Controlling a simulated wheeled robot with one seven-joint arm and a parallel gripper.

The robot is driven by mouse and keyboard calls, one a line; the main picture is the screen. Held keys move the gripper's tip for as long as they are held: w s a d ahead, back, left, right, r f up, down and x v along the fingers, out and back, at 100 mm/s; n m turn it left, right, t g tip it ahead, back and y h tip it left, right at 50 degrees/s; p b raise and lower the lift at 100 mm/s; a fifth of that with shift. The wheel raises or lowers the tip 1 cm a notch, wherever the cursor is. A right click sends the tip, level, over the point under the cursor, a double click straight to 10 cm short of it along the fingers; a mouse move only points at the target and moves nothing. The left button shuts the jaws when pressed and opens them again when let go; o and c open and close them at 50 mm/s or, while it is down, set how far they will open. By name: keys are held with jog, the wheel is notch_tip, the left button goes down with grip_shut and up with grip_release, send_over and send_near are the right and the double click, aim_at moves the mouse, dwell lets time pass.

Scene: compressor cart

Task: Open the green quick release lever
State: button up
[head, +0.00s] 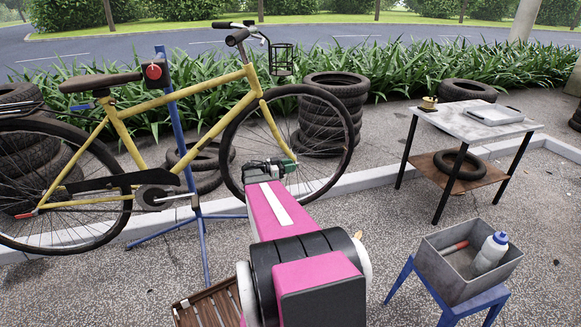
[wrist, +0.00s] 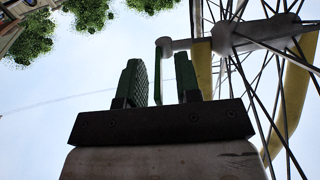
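The green quick release lever (wrist: 160,80) shows in the wrist view as a thin upright strip below a pale rounded end of the front wheel's axle. My gripper (wrist: 159,62) has its two dark green fingers apart, one on each side of the lever. Gaps show between the lever and both fingers, so it does not look gripped. In the head view my gripper (head: 283,163) is at the front wheel's hub, and my arm and gripper hide much of that spot.
The yellow bicycle (head: 150,103) hangs on a blue repair stand (head: 184,150). Front wheel spokes (wrist: 262,95) and the fork are close to my gripper's right in the wrist view. A workbench (head: 470,128) and a grey bin (head: 440,268) with a bottle stand at right.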

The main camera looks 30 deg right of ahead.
aim_at(298, 164)
jog(key=shift+d, duration=0.3)
grip_shut()
jog(key=shift+s+n+t, duration=0.2)
jog(key=shift+n+t, duration=0.1)
jog(key=shift+t, duration=0.2)
jog(key=shift+s+d+n+t+y, duration=0.25)
jog(key=shift+s+n+t+y, duration=0.4)
jog(key=shift+n+t, duration=1.7)
jog(key=shift+s+d+n+t+y, duration=0.3)
jog(key=shift+n+t+y, duration=0.9)
jog(key=shift+t, duration=1.9)
jog(key=shift+s+d+n+t+y, duration=0.2)
jog(key=shift+s+n+t+y, duration=0.35)
jog(key=shift+n+t, duration=1.9)
jog(key=shift+d+t+y, duration=0.1)
jog(key=shift+t+y, duration=0.4)
jog(key=shift+t, duration=0.2)
